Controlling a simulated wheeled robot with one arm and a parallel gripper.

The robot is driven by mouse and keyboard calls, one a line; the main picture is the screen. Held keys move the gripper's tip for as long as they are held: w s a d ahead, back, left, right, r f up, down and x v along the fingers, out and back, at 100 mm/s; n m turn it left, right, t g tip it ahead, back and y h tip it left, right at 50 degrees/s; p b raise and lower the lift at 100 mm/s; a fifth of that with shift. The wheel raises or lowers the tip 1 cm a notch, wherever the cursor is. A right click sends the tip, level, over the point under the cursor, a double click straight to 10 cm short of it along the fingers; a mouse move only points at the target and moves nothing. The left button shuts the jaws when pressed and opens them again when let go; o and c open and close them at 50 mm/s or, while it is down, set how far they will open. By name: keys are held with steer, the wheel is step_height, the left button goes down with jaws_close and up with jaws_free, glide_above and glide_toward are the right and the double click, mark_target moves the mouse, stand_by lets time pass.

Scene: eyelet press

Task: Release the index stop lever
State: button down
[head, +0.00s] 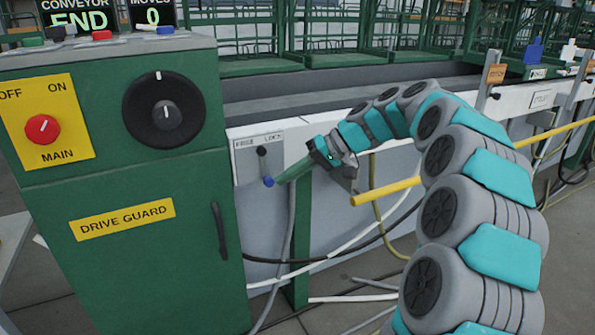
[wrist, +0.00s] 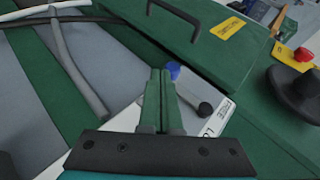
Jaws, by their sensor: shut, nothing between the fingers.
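The index stop lever shows on a grey plate (head: 248,170) labelled FREE and LOCK, on the white conveyor side just right of the green cabinet. It has a black round knob (head: 262,151) above and a blue knob (head: 268,181) below, roughly in line. The label reads FREE at left and LOCK at right. My gripper (head: 278,181) has its green fingers shut, with their tips right beside the blue knob. In the wrist view the fingertips (wrist: 160,72) lie beside the blue knob (wrist: 174,70), and the black knob (wrist: 205,108) is to their right. I cannot tell whether they touch.
The green cabinet (head: 125,245) with its drive guard handle (head: 219,231) stands close left of the plate. A yellow bar (head: 385,191) sticks out to the right of my gripper. Cables (head: 330,258) hang below. The MAIN switch (head: 42,129) is at far left.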

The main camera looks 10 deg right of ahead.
steer(key=y, duration=0.1)
steer(key=a+f+y, duration=0.1)
steer(key=y, duration=0.1)
steer(key=a+m+y, duration=0.1)
steer(key=shift+s+a+f+g, duration=0.15)
steer(key=shift+s+a+g, duration=0.05)
steer(key=shift+s+g, duration=0.15)
steer(key=shift+b, duration=0.3)
steer(key=d, duration=1.3)
steer(key=shift+r, duration=0.45)
